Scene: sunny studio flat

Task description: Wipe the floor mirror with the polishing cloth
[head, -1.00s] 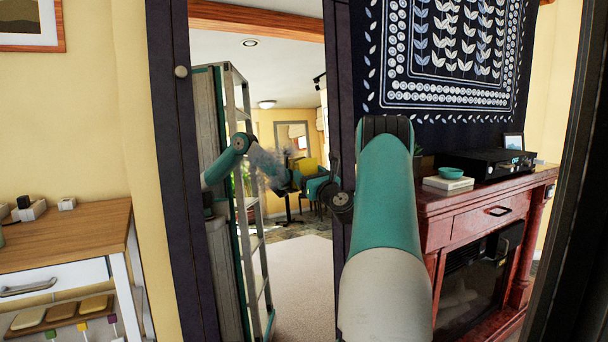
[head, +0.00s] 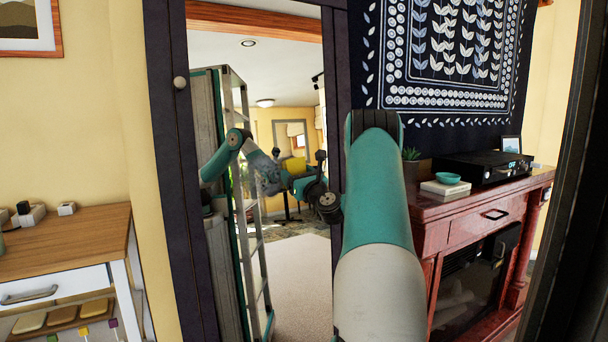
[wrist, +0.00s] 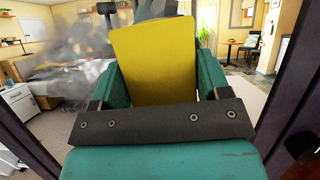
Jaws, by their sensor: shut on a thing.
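The floor mirror (head: 300,270) is a tall dark-framed glass left of centre in the head view, reflecting the room and part of my arm. A grey, cloudy smudge (wrist: 75,65) covers the left of the glass in the wrist view; it shows smaller in the head view (head: 264,172). My gripper (wrist: 155,88) is shut on the yellow polishing cloth (wrist: 155,55), held upright between its teal fingers, right of most of the smudge. In the head view my gripper is in front of the glass, partly hidden by my wrist. I cannot tell whether the cloth touches the glass.
A red wooden fireplace cabinet (head: 455,220) stands right of the mirror, with a black player (head: 483,168), a teal bowl (head: 448,178) and a plant (head: 410,165). A wooden-topped side table (head: 70,245) stands at left. A dark patterned hanging (head: 450,70) covers the wall.

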